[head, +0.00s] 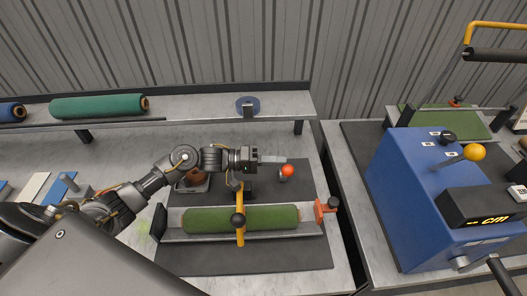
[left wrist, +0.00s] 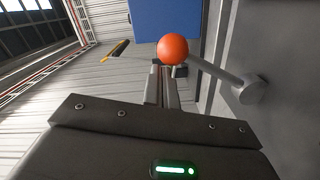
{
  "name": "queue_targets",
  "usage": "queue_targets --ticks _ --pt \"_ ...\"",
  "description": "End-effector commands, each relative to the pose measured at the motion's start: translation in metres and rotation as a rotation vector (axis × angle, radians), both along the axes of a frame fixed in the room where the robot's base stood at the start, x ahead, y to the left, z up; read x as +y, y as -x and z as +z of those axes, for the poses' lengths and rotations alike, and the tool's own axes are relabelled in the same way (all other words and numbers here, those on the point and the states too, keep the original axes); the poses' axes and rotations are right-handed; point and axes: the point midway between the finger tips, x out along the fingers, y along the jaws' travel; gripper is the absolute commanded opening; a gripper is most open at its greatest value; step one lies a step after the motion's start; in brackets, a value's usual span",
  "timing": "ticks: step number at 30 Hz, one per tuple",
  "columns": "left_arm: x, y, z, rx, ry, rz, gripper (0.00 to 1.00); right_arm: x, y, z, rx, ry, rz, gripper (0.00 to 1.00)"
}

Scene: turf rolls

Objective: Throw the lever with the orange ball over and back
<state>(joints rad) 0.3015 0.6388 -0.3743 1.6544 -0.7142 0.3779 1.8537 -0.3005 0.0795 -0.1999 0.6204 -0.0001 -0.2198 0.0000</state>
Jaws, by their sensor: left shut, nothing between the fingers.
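The lever's orange ball (head: 287,170) is right by the tips of my left gripper (head: 282,159), slightly toward the front. The left wrist view shows the orange ball (left wrist: 173,49) just beyond the closed fingers (left wrist: 161,75). The lever's grey rod (left wrist: 222,74) runs right from the ball to a round pivot (left wrist: 250,91) on a dark surface. My left gripper is shut with nothing between its fingers. I cannot tell whether the fingertips touch the ball. My right gripper is not in view.
A green turf roll (head: 215,219) lies in a cradle in front, under a yellow bar (head: 240,222). A blue machine (head: 408,190) with a yellow ball lever (head: 474,152) stands at right.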

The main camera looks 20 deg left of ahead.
Motion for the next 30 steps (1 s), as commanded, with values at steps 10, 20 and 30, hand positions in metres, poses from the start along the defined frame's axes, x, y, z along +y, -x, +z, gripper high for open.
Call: queue_targets --ticks 10,20,30 --pt "-0.001 0.0 -0.001 0.0 -0.001 -0.003 0.0 0.0 0.0 0.0 0.0 0.0 0.0 0.9" --pt "0.034 0.016 -0.004 0.0 -0.003 0.0 0.0 0.0 0.0 -0.015 0.001 0.0 0.0 0.9" --pt "0.085 0.04 -0.002 0.002 -0.001 -0.003 0.0 0.0 0.0 -0.03 0.001 0.0 0.0 0.9"
